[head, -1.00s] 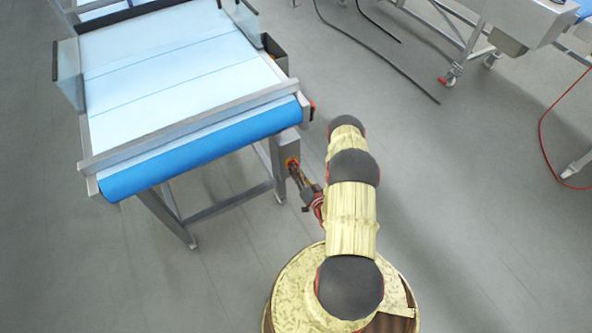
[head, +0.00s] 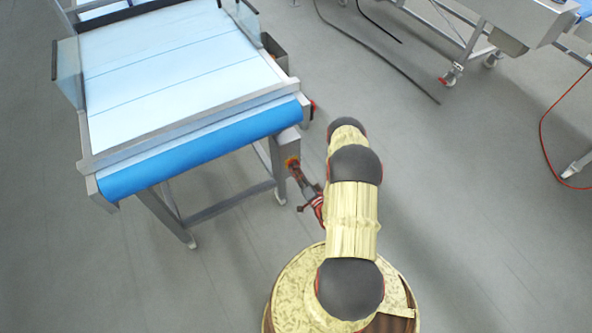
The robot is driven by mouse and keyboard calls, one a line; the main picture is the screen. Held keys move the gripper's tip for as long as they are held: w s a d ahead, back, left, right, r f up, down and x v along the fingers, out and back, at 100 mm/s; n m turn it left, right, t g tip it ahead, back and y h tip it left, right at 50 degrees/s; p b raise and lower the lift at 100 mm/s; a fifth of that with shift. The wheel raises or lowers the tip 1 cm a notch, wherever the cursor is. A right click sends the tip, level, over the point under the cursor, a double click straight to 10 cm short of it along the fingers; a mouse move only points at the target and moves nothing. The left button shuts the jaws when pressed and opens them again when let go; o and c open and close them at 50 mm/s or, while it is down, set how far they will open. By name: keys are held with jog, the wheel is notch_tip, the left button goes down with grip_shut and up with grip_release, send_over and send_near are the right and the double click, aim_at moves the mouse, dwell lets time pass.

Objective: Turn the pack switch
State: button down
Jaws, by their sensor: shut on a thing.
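The pack switch (head: 291,160) is a small red and yellow fitting on the grey box under the right end of the conveyor's near edge. My gripper (head: 295,171) is right at it, with its fingers shut on the switch. The fingers cover most of the switch, so how far it is turned cannot be made out.
The conveyor (head: 190,150) has a pale belt, a blue front roller and metal legs just left of my arm. A second machine (head: 520,25) on castors stands at the top right. Cables (head: 380,58) lie on the floor behind.

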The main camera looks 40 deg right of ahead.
jog(key=shift+m, duration=0.3)
jog(key=c, duration=1.9)
grip_release()
jog(key=v, duration=1.2)
